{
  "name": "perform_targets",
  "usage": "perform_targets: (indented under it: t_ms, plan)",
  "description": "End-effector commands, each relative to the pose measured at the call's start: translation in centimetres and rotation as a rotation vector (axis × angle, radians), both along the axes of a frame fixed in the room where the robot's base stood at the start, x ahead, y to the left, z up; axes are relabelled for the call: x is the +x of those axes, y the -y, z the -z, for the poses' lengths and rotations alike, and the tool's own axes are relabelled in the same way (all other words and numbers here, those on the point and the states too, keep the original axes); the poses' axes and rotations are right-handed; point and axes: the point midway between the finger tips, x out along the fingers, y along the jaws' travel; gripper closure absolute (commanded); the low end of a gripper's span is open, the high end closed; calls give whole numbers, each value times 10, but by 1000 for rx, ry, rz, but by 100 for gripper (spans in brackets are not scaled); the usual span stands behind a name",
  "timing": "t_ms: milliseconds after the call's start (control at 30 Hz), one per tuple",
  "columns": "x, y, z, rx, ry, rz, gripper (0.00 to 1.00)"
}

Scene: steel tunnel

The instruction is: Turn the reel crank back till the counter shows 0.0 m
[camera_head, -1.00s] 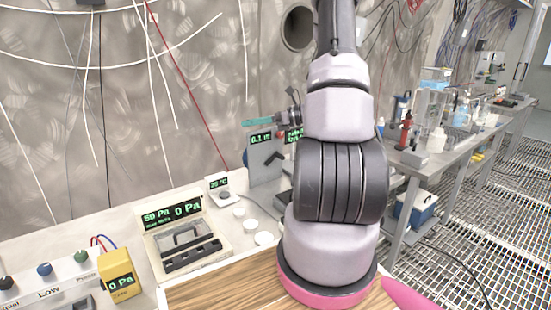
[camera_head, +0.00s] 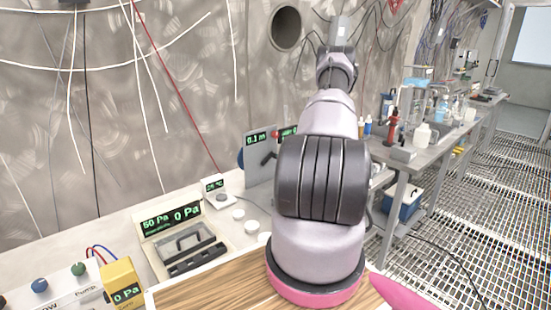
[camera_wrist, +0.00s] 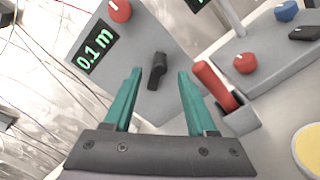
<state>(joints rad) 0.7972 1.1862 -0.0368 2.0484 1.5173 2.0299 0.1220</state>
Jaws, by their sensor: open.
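The reel's grey panel (camera_wrist: 128,50) shows a counter (camera_wrist: 94,52) reading 0.1 m in green. The counter also shows in the head view (camera_head: 256,137), left of my arm. A dark crank handle (camera_wrist: 156,70) stands out from the panel; it also shows in the head view (camera_head: 269,159). My gripper (camera_wrist: 160,73) has two teal fingers, open and apart. The crank handle appears in the gap between the fingertips; I cannot tell how far in front of them it is. Nothing is held. My gripper is hidden in the head view.
A red lever (camera_wrist: 215,86) on a grey block is close to my right finger. A red knob (camera_wrist: 120,10) is above the counter. Another panel with red and blue knobs is at the upper right. In the head view, a pressure case (camera_head: 187,245) and white discs stand left of my arm.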

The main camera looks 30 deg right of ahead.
Motion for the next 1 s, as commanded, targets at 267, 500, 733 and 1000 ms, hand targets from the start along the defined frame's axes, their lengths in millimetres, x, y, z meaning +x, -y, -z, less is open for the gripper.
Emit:
perform_targets:
  t_ms: [267, 500, 733, 1000]
  plan:
    - [46, -7, 0, -3, 1, -3, 43]
    - [58, -8, -1, -1, 0, -1, 43]
    - [58, -8, -1, 0, 0, -1, 51]
    - [57, -8, -1, -1, 0, -1, 100]
